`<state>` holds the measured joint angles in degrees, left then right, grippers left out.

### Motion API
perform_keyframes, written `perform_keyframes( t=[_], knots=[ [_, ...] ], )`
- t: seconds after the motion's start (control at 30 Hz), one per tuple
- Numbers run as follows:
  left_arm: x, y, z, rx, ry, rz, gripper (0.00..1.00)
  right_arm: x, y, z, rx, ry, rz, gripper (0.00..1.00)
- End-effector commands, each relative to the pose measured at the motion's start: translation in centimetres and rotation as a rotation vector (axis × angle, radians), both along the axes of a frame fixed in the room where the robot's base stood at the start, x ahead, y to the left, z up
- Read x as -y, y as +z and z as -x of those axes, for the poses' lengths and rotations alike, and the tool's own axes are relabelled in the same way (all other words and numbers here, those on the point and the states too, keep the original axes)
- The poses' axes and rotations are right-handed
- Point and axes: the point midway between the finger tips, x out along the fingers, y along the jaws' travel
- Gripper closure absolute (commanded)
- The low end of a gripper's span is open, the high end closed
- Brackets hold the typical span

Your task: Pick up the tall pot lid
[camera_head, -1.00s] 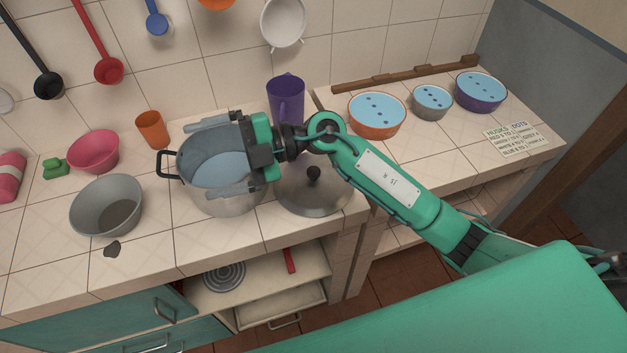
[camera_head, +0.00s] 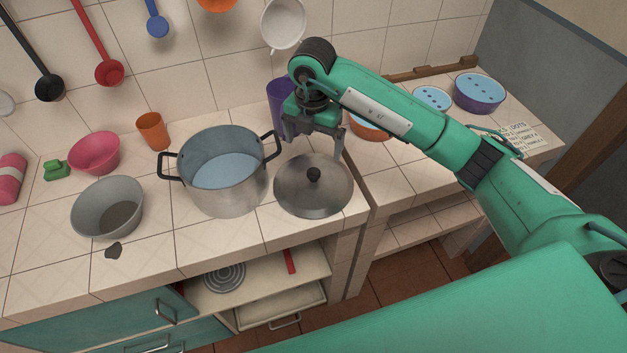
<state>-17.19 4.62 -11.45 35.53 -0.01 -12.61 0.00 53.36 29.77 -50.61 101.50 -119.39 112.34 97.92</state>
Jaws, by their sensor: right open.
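The pot lid (camera_head: 298,196) is a round grey metal disc with a black knob (camera_head: 314,174). It lies on the tiled counter, right of the tall metal pot (camera_head: 226,196), which stands uncovered with light blue contents. My right gripper (camera_head: 313,150) points down above the far part of the lid, behind the knob. Its fingers are apart and nothing is between them. I cannot tell how far its fingertips are above the lid. My left gripper is not in view.
A purple mug (camera_head: 277,103) stands behind my right gripper, partly hidden by it. A grey bowl (camera_head: 90,212), a pink bowl (camera_head: 94,153) and an orange cup (camera_head: 152,131) stand left of the pot. An orange blue-topped container (camera_head: 368,130) is partly hidden by my arm.

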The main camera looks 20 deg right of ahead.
Motion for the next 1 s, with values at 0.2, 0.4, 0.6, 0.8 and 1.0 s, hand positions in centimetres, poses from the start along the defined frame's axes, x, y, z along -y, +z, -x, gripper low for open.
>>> perform_keyframes(
  t=[0.2,0.4,0.6,0.8,1.0],
  knots=[
    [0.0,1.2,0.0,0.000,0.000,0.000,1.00,0.0,-4.1,0.1,-0.005,0.000,-0.002,0.02],
    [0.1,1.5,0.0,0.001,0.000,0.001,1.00,0.0,-5.9,0.1,-0.002,0.003,-0.003,0.02],
    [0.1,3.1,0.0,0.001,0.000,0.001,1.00,0.1,-7.7,0.2,-0.006,0.002,-0.003,0.02],
    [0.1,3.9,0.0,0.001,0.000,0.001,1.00,0.1,-10.5,0.1,-0.004,0.001,-0.003,0.02],
    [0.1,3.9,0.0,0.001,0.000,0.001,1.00,0.1,-11.1,0.1,-0.001,0.003,-0.004,0.02]
  ],
)
